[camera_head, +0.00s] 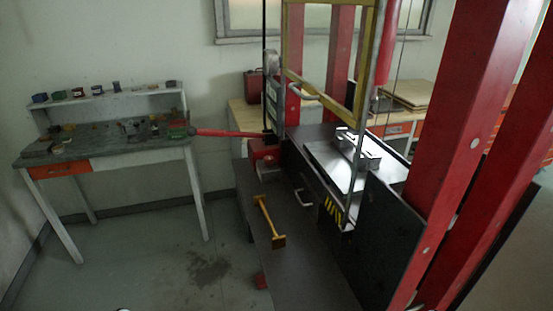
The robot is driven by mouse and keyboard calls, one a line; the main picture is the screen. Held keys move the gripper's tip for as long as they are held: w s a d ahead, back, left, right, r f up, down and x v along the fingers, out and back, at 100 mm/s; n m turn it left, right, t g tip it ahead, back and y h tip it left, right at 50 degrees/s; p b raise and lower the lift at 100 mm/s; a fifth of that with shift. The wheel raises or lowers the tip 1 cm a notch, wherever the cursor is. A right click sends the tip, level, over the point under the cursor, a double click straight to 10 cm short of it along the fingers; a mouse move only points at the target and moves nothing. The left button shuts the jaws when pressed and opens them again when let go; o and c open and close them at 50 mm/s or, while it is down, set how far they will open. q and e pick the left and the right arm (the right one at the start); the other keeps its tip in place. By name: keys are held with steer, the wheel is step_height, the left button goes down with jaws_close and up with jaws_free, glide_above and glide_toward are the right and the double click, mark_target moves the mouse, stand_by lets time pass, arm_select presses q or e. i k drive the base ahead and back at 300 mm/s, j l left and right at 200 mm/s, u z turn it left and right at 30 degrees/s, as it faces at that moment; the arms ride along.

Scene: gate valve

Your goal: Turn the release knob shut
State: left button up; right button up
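A hydraulic press with red posts (459,130) stands at the right. A red pump unit (266,152) sits at its left side, with a long red lever (228,133) pointing left. I cannot make out a separate release knob; it is too small or hidden, and its setting cannot be told. Neither of my grippers can be made out in the head view, and no contact with the press is seen.
A dark bench (300,240) with a yellow bar-shaped tool (268,220) stands before the pump. A yellow-framed guard (322,92) hangs at the press. A cluttered workbench (110,145) stands at the left. The floor (165,260) between is clear, with a dark stain.

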mark_target(268, 160)
steer(key=j, duration=0.85)
steer(key=i+j+z, duration=0.1)
steer(key=j, duration=0.2)
steer(key=i+j+z, duration=0.1)
steer(key=j, duration=0.25)
steer(key=j+z, duration=0.1)
steer(key=j, duration=0.25)
steer(key=i+j+z, duration=0.15)
steer(key=i+j, duration=0.25)
steer(key=i+j+z, duration=0.2)
steer(key=i+j, duration=0.2)
steer(key=j, duration=0.2)
